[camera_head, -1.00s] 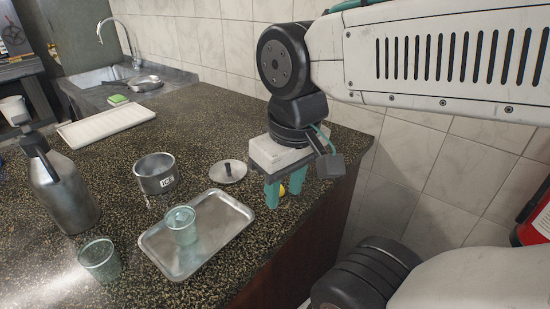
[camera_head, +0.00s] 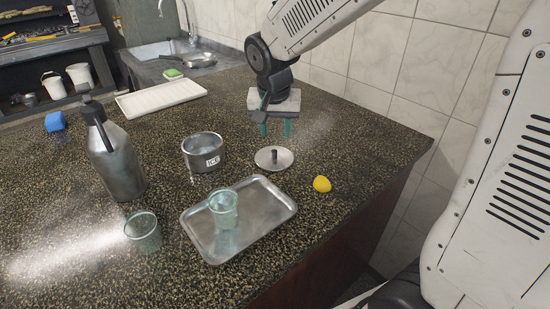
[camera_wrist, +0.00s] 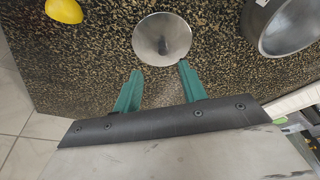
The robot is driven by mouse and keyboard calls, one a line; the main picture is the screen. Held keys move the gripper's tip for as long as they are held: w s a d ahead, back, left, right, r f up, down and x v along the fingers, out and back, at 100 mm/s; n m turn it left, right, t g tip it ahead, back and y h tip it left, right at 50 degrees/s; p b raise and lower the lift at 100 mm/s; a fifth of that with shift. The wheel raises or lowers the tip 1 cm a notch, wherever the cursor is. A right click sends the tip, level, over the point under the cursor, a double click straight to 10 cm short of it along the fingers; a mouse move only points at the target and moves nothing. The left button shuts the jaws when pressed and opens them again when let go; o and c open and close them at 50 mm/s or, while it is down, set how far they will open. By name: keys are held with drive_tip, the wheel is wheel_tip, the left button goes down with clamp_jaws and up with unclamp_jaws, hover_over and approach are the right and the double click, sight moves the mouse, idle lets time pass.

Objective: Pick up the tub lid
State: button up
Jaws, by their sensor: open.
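The tub lid (camera_head: 267,159) is a round metal disc with a dark upright knob, lying flat on the speckled counter. In the wrist view the lid (camera_wrist: 150,36) is beyond my fingertips, in line with the gap between them. My gripper (camera_head: 276,130) has two green fingers, spread apart and empty, just behind and above the lid in the head view. It also shows in the wrist view (camera_wrist: 158,74). The metal tub marked ICE (camera_head: 203,153) stands open to the left of the lid, and shows in the wrist view (camera_wrist: 283,25).
A yellow lemon (camera_head: 321,184) lies right of the lid. A metal tray (camera_head: 258,228) holding a glass (camera_head: 223,207) is in front. Another glass (camera_head: 143,233) and a steel flask (camera_head: 115,165) stand left. A white board (camera_head: 160,97) lies behind.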

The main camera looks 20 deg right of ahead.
sight(274, 151)
drive_tip(key=x, duration=0.8)
drive_tip(key=shift+w+a, duration=0.2)
drive_tip(key=shift+w, duration=0.05)
drive_tip(key=shift+c, duration=0.3)
clamp_jaws()
